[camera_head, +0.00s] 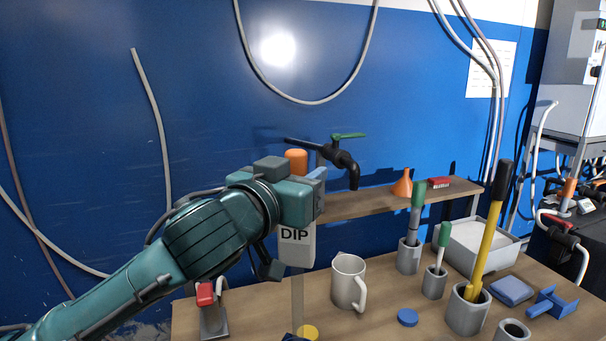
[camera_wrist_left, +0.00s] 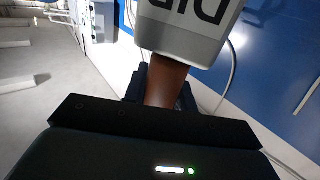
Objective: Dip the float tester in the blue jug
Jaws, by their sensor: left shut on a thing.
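The float tester (camera_head: 296,246) has a pale body marked DIP, an orange top, and a narrow pale strip below the body. My left gripper (camera_head: 310,183) is shut on its orange-brown handle, which shows in the left wrist view (camera_wrist_left: 166,86) between dark fingers. The tester hangs roughly upright over the left part of the table. I cannot make out a blue jug; a pale grey jug (camera_head: 346,284) with a handle stands to the right of the tester. A dark blue piece at the bottom edge is too cut off to identify. My right gripper is not in view.
A black tap (camera_head: 345,163) with a green lever is behind the tester, near a shelf (camera_head: 370,202) carrying an orange funnel (camera_head: 403,184). Grey holders with upright tools, a blue lid (camera_head: 407,317) and a white tray (camera_head: 475,246) crowd the right. A red-topped stand (camera_head: 211,312) is left.

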